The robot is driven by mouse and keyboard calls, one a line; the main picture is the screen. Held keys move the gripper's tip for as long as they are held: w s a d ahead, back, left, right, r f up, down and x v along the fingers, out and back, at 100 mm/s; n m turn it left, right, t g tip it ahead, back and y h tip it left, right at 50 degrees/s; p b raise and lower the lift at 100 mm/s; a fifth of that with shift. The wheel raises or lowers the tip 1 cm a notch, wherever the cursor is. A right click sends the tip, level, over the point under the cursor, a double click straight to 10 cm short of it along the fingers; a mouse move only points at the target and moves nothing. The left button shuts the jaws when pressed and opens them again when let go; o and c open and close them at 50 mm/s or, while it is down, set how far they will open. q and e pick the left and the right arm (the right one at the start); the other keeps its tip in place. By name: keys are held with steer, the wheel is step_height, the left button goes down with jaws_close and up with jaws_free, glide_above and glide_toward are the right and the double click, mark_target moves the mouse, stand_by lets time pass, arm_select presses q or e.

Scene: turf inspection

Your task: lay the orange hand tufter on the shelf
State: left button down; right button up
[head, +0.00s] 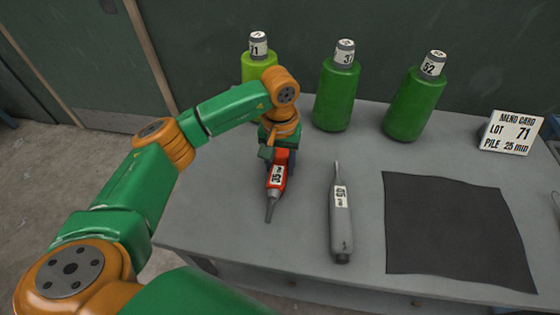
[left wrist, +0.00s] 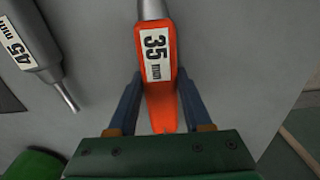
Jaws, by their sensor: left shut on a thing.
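The orange hand tufter (head: 276,180), labelled 35 mm, has a grey tip that points toward the front of the grey table. My left gripper (head: 279,160) is shut on its orange body from above. In the left wrist view, the blue fingers of the gripper (left wrist: 160,84) stand on both sides of the orange tufter (left wrist: 162,108), below its label. I cannot tell whether the tufter touches the table or is slightly above it. No shelf can be made out in either view. My right gripper is not in view.
A grey 45 mm tufter (head: 341,222) lies to the right, and a dark mat (head: 450,230) lies beyond it. Several green bottles (head: 338,92) stand along the back. A card (head: 511,132) reading lot 71, pile 25 mm stands at the back right.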

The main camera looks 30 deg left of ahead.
arm_select(q)
steer(key=shift+f, duration=0.1)
steer(key=shift+c, duration=1.6)
jaws_free()
